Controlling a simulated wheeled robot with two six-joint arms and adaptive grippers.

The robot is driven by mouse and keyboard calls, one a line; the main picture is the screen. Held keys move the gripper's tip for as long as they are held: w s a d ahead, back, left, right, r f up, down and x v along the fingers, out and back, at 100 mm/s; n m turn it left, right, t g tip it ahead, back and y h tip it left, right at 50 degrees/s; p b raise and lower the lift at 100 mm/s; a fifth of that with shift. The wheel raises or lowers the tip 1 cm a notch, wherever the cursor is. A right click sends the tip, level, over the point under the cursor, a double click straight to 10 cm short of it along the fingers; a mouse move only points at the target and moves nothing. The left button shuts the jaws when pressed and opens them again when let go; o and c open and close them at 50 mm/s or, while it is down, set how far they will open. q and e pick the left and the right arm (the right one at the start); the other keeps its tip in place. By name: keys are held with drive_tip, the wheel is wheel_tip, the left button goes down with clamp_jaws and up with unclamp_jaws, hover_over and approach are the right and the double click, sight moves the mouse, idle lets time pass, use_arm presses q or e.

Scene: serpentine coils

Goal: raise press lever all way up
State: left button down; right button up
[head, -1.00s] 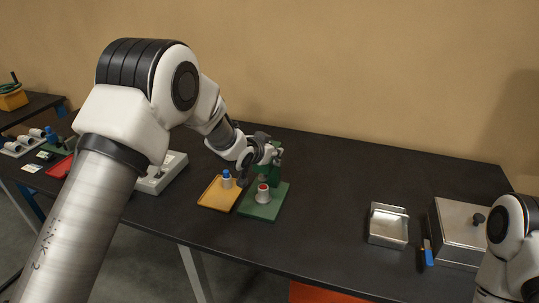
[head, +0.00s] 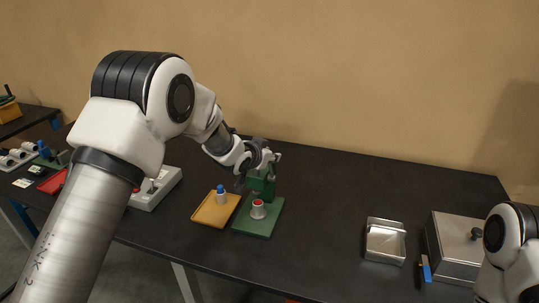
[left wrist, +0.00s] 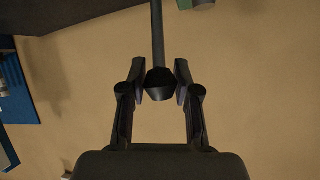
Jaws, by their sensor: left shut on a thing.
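The green press (head: 263,187) stands on a green base plate (head: 257,224) in the middle of the table. A red-topped white piece (head: 258,208) sits on its base. In the left wrist view the press lever shows as a dark rod (left wrist: 157,40) ending in a black knob (left wrist: 159,84). My left gripper (left wrist: 160,82) is shut on the knob, with a finger on each side. In the head view my left gripper (head: 262,158) is at the top of the press and hides most of the lever. My right arm shows at the right edge, but its gripper is out of view.
An orange tray (head: 210,216) with a blue-topped white piece (head: 221,195) lies left of the press. A grey switch box (head: 158,190) is farther left. A metal tray (head: 385,243), a blue-handled tool (head: 426,270) and a metal box (head: 455,240) are at the right. The table between is clear.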

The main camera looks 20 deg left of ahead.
use_arm(q)
drive_tip(key=c, duration=0.9)
unclamp_jaws()
drive_tip(key=shift+w+r, duration=0.1)
drive_tip(key=shift+r, duration=0.05)
drive_tip(key=shift+a, duration=0.15)
drive_tip(key=shift+f, duration=0.2)
drive_tip(key=v, duration=1.2)
drive_tip(key=shift+w, duration=0.1)
